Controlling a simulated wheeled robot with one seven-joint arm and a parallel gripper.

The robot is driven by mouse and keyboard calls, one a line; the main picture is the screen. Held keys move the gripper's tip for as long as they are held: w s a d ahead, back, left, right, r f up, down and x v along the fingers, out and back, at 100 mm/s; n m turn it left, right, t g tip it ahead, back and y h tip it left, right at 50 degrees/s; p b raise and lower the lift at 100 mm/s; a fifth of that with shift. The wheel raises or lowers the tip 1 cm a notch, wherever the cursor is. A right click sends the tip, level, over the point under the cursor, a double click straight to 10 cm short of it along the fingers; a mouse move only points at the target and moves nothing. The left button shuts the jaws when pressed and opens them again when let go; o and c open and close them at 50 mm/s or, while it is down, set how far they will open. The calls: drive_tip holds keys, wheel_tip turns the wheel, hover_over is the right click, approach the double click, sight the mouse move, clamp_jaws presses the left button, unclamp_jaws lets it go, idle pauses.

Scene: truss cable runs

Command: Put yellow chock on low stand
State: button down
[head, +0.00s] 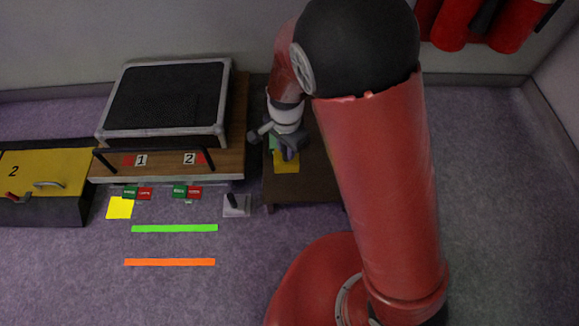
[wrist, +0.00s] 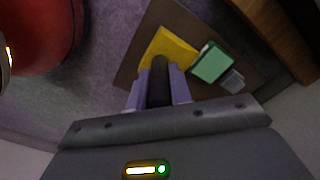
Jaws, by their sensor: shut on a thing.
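The yellow chock (head: 287,167) is at the fingertips of my gripper (head: 289,152), over the dark brown low stand (head: 300,190). In the wrist view the yellow chock (wrist: 172,46) lies just beyond the two pale fingers (wrist: 160,85). A dark piece, seemingly the chock's grip, sits between these fingers, so the gripper looks shut on the chock. The brown top of the stand (wrist: 140,72) shows around it. I cannot tell whether the chock touches the top. My fingers partly hide the chock.
A green block (wrist: 211,62) and a small grey piece (wrist: 232,80) are beside the chock over the stand. A wooden bench (head: 236,130) with a black-topped case (head: 165,95) stands left. A yellow-topped box (head: 60,170) is farther left. Floor strips lie in front.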

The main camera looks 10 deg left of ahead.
wheel_tip(320, 180, down, 12)
drive_tip(key=shift+f+b, duration=0.1)
drive_tip(key=shift+b, duration=1)
drive_tip(key=shift+f, duration=0.2)
drive_tip(key=c, duration=1.3)
unclamp_jaws()
drive_tip(key=shift+o, duration=0.2)
drive_tip(key=shift+r, duration=0.1)
wheel_tip(320, 180, up, 12)
drive_tip(key=p, duration=0.2)
drive_tip(key=shift+r+p, duration=0.15)
drive_tip(key=shift+p, duration=0.15)
